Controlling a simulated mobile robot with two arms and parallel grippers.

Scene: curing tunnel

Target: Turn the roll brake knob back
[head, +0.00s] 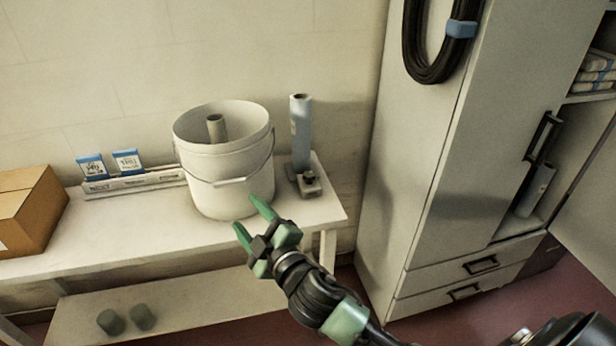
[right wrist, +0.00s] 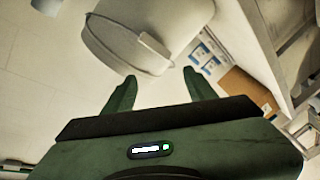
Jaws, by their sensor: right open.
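A pale blue-grey roll (head: 300,132) stands upright at the right end of the bench, just right of the white bucket. The knob cannot be made out there. My left gripper is not in view.
The white bucket (head: 222,165) holds a grey tube and stands beside the roll. The bench (head: 130,228) also bears a cardboard box (head: 28,212) and a card rack (head: 135,184). A tall cabinet (head: 425,150) with an open door stands right of the bench.

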